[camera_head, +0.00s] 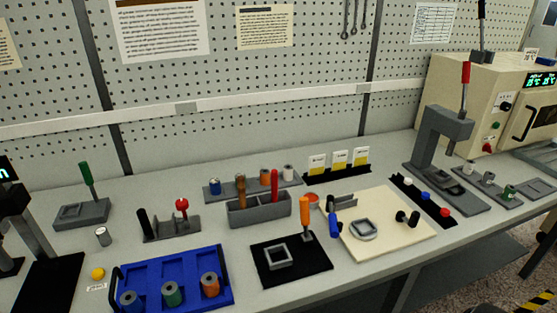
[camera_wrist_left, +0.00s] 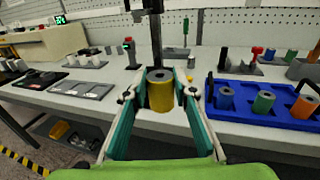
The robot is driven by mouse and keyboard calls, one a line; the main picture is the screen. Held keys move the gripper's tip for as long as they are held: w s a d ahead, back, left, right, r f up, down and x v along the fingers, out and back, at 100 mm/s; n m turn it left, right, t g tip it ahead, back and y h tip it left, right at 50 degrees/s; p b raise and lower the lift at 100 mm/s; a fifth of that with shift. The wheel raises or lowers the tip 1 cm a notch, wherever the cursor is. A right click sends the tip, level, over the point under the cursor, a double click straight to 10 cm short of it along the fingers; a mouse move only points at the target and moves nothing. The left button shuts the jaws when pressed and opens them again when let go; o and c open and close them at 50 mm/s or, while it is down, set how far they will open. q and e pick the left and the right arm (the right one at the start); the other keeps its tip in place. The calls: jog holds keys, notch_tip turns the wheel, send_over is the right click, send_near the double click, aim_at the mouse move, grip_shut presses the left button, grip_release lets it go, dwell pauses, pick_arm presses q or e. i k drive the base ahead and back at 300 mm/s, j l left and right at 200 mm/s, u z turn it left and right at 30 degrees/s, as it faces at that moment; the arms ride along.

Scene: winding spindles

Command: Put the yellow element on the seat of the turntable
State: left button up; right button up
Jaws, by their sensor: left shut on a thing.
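The yellow element (camera_wrist_left: 160,97) is a yellow cylinder with a grey core and a dark hole in its top. In the left wrist view, my left gripper (camera_wrist_left: 161,88) is shut on it, with a teal finger on each side. The element looks upright. A dark vertical post (camera_wrist_left: 156,30) rises behind it; how far behind, I cannot tell. In the head view neither gripper nor the yellow element shows. A dark stand (camera_head: 45,285) is partly cut off at the left edge. I cannot clearly make out the turntable's seat in either view.
A blue tray (camera_head: 213,262) holds blue, green and orange cylinders; it is also at right in the left wrist view (camera_wrist_left: 243,94). A black mat (camera_head: 262,276) and a cream board (camera_head: 400,249) lie further right.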

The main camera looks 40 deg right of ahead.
aim_at(364, 227)
jog(key=z, duration=2.8)
